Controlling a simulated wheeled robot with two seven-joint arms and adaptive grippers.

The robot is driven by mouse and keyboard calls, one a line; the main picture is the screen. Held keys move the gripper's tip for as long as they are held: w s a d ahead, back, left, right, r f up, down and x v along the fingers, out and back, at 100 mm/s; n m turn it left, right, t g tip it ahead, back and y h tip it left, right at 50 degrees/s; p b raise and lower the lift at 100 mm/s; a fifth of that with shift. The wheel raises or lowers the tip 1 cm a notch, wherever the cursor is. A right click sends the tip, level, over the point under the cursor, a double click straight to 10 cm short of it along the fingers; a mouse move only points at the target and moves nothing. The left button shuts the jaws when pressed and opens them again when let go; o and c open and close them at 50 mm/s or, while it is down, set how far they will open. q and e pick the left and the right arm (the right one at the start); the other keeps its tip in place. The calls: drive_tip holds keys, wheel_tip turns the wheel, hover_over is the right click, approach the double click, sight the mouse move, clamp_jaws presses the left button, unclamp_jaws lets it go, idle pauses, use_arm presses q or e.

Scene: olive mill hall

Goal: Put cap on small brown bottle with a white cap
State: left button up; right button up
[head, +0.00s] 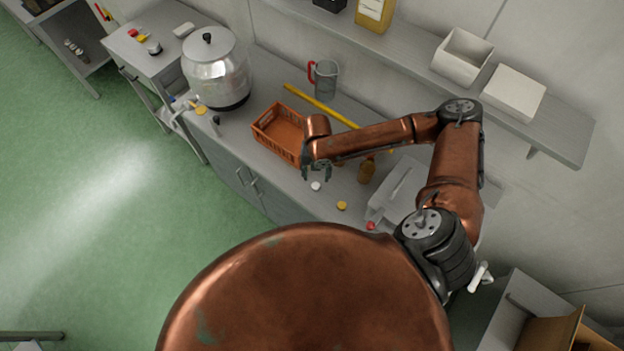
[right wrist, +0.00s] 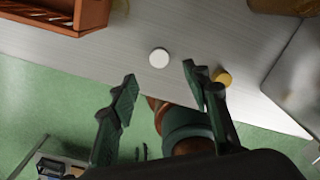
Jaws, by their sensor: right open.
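The white cap (head: 316,186) lies on the grey worktop near its front edge. It also shows in the right wrist view (right wrist: 159,57), just beyond the gap between my fingertips. The small brown bottle (head: 367,170) stands on the worktop to the right of the cap, partly behind my arm; its top is hard to make out. My right gripper (head: 316,173) is open and empty, above the worktop close to the white cap. Its two fingers show apart in the right wrist view (right wrist: 159,82). My left gripper is not in view.
A yellow cap (head: 342,205) and a red cap (head: 371,225) lie near the front edge. An orange crate (head: 272,127) stands left of my gripper. A measuring jug (head: 326,82) and a steel pot (head: 216,75) stand further back.

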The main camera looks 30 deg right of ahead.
sight(316, 186)
drive_tip(key=shift+s+a, duration=0.1)
drive_tip(key=shift+s, duration=0.05)
drive_tip(key=shift+f, duration=1.75)
drive_tip(key=f+p, duration=0.1)
drive_tip(key=f, duration=0.3)
drive_tip(key=shift+w+f, duration=0.1)
drive_tip(key=shift+w, duration=0.1)
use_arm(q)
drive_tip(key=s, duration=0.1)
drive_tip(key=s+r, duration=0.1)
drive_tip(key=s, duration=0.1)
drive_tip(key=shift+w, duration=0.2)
use_arm(e)
drive_tip(key=shift+c, duration=0.7)
